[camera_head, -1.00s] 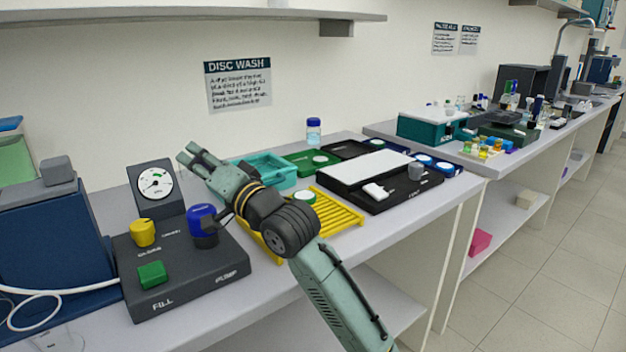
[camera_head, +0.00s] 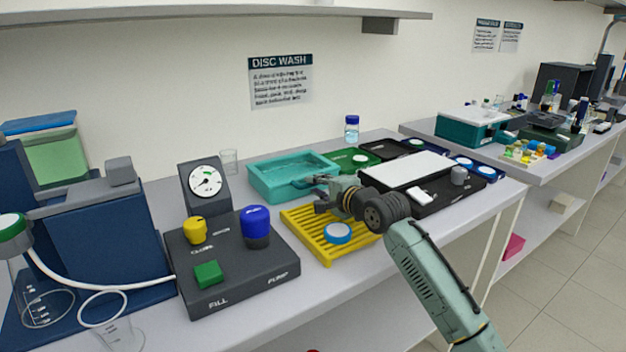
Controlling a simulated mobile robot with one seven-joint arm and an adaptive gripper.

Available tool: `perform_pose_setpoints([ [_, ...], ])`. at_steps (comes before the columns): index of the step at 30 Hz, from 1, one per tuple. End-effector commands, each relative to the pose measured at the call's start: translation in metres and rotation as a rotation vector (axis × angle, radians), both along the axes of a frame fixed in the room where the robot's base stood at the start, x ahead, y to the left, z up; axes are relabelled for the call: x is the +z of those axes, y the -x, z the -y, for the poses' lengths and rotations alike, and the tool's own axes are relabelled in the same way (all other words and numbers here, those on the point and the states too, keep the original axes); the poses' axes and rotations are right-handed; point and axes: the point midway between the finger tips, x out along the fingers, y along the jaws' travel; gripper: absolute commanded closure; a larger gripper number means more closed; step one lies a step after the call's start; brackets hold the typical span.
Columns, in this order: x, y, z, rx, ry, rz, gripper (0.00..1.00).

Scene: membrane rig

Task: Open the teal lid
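A teal rectangular box (camera_head: 262,187) stands on the bench against the wall side, behind the yellow rack. Its top looks like a recessed, lighter teal panel within a raised rim; I cannot tell whether this is a shut lid or an open inside.
A yellow slatted rack (camera_head: 305,238) with a blue-rimmed white disc (camera_head: 338,233) lies in front. A dark pump console (camera_head: 245,275) with a dial gauge (camera_head: 205,182) is at left. A black tray with a white slab (camera_head: 408,168) and a blue-capped bottle (camera_head: 352,128) are right.

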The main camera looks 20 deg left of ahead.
Motion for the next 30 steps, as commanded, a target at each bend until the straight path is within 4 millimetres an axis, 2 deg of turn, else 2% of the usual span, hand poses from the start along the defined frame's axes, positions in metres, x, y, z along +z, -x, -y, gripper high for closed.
perform_pose_setpoints([
  [6,-0.004,-0.013,-0.017,0.000,0.000,0.000,0.80],
  [15,-0.005,-0.014,-0.019,0.000,0.000,0.000,0.80],
  [24,-0.005,-0.014,-0.019,0.000,-0.001,0.001,0.99],
  [30,-0.005,-0.014,-0.019,0.000,0.000,0.000,1.00],
])
